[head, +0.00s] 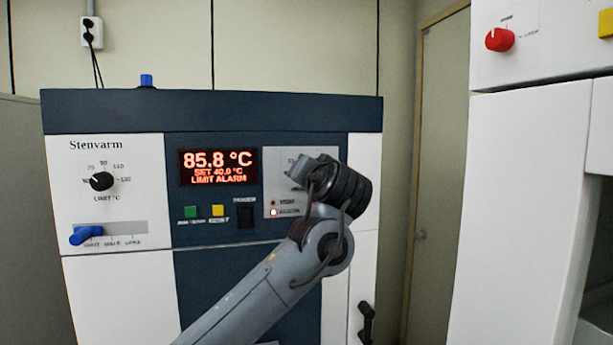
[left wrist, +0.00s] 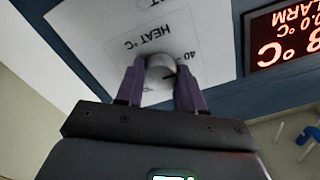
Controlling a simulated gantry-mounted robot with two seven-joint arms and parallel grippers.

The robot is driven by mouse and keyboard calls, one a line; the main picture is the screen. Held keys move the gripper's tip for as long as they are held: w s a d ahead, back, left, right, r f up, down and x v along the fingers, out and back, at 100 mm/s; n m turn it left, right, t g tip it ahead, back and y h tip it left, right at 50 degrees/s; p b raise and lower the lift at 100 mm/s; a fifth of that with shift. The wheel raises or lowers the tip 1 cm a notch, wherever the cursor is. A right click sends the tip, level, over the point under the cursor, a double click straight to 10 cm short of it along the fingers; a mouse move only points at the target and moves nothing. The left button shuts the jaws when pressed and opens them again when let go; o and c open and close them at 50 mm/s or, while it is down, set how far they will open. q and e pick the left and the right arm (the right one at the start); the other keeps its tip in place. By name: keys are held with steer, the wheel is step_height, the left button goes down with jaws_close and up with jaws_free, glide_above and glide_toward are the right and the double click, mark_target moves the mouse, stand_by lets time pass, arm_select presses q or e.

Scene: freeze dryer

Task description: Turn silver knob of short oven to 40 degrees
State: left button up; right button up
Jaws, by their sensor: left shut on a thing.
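The short oven (head: 105,240) has a white and dark blue front with a lit red display (head: 218,166). It reads 85.8 °C, SET 40.0 °C and LIMIT ALARM. In the left wrist view the silver knob (left wrist: 160,66) is on a light panel marked HEAT °C, seen upside down. Its dark mark lies on the side toward the printed 40. My left gripper (left wrist: 159,84) is shut on this knob, with one purple finger on each side. In the head view my arm hides the knob and the fingers. My right gripper is not in view.
A black limit knob (head: 101,181) and a blue lever (head: 86,235) are at the oven's left. Green (head: 190,212) and yellow (head: 218,210) buttons sit below the display. A white unit with a red knob (head: 499,39) stands at right, beyond a gap.

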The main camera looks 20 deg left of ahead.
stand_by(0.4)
arm_select(q)
steer(key=o, duration=1)
steer(key=shift+o, duration=0.2)
steer(key=b+v, duration=0.2)
steer(key=v, duration=0.9)
steer(key=shift+a, duration=0.1)
